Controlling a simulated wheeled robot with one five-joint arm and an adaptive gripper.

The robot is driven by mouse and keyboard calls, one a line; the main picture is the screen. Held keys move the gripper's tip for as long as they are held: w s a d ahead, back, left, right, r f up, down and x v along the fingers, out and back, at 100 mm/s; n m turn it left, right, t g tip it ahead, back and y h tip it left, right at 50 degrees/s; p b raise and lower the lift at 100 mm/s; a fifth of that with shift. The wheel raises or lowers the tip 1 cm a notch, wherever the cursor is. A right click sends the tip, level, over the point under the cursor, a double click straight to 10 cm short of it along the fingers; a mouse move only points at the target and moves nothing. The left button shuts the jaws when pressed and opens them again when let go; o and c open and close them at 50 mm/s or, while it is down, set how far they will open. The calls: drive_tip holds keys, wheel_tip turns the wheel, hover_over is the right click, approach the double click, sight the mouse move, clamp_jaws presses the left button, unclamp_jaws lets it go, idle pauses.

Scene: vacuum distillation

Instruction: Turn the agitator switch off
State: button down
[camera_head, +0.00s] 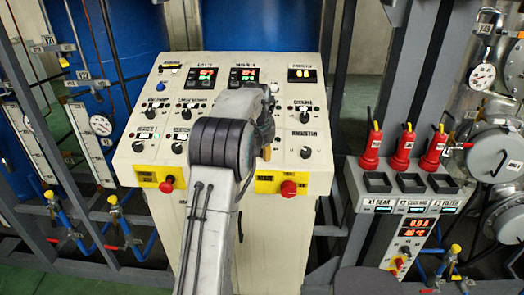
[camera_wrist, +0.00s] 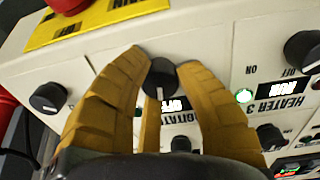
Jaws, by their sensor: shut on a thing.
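The agitator switch is a black round knob (camera_wrist: 162,77) on the cream panel, with a white pointer mark on it. In the wrist view it sits between the fingertips of my gripper (camera_wrist: 160,70), which is shut on it. The printed agitator label (camera_wrist: 180,143) lies below the knob, partly covered by a finger. A bright tag between knob and label reads OFF (camera_wrist: 179,103). In the head view my gripper (camera_head: 266,145) is down at the panel, and my arm hides the knob there.
The control panel (camera_head: 228,270) carries other knobs, including one to the right (camera_head: 305,152) and the heater 3 knob (camera_wrist: 302,50). Red emergency buttons (camera_head: 167,185) (camera_head: 288,188) sit along its lower edge.

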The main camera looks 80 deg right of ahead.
drive_tip(key=shift+n, duration=0.9)
drive_tip(key=c, duration=0.8)
unclamp_jaws()
drive_tip(key=shift+w, duration=0.1)
drive_tip(key=shift+c, duration=0.2)
drive_tip(key=v, duration=1.2)
drive_tip(key=shift+f, duration=0.1)
